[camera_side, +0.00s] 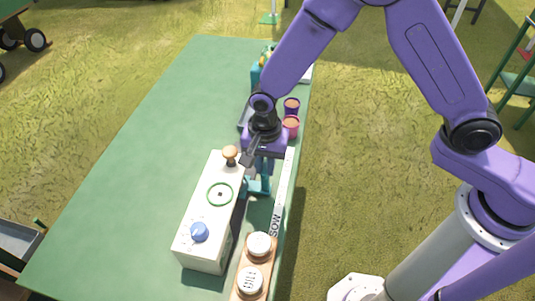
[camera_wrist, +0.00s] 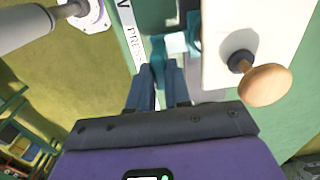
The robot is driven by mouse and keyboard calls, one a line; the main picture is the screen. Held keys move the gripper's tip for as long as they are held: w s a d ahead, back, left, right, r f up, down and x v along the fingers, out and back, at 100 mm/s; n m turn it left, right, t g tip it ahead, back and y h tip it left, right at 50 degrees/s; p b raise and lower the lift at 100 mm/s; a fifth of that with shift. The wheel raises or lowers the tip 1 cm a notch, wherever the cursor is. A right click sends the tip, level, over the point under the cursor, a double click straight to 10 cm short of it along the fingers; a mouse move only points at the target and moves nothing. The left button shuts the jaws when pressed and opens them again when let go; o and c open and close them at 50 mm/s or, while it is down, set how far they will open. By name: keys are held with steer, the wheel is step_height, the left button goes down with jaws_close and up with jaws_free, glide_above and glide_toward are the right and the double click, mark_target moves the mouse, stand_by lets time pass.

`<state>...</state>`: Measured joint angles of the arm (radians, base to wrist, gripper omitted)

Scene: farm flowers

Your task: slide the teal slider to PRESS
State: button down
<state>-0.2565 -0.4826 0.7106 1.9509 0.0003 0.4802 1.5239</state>
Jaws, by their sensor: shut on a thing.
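The teal slider (camera_side: 258,188) sits beside the white box, along the white label strip (camera_side: 281,200). In the side view the strip reads SOW toward its near end. In the wrist view the word PRESS on the strip (camera_wrist: 131,38) is right beside the teal slider (camera_wrist: 158,52). My gripper (camera_side: 264,176) points down over the slider. In the wrist view my gripper's fingers (camera_wrist: 159,72) are shut on the teal slider, one on each side. The slider's lower part and track are partly hidden by the fingers.
A wooden board with round white-topped pieces (camera_side: 259,245) lies nearby. Small pots (camera_side: 291,125) stand behind my gripper. The table's left side is clear.

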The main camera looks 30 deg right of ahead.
steer(key=c, duration=1.1)
jaws_free()
steer(key=shift+o, duration=0.2)
steer(key=shift+r, duration=0.1)
step_height(320, 180, up, 17)
steer(key=shift+r, duration=0.15)
steer(key=s+d+n, duration=2.1)
steer(key=s+d, duration=0.1)
steer(key=s, duration=0.1)
steer(key=shift+n, duration=0.3)
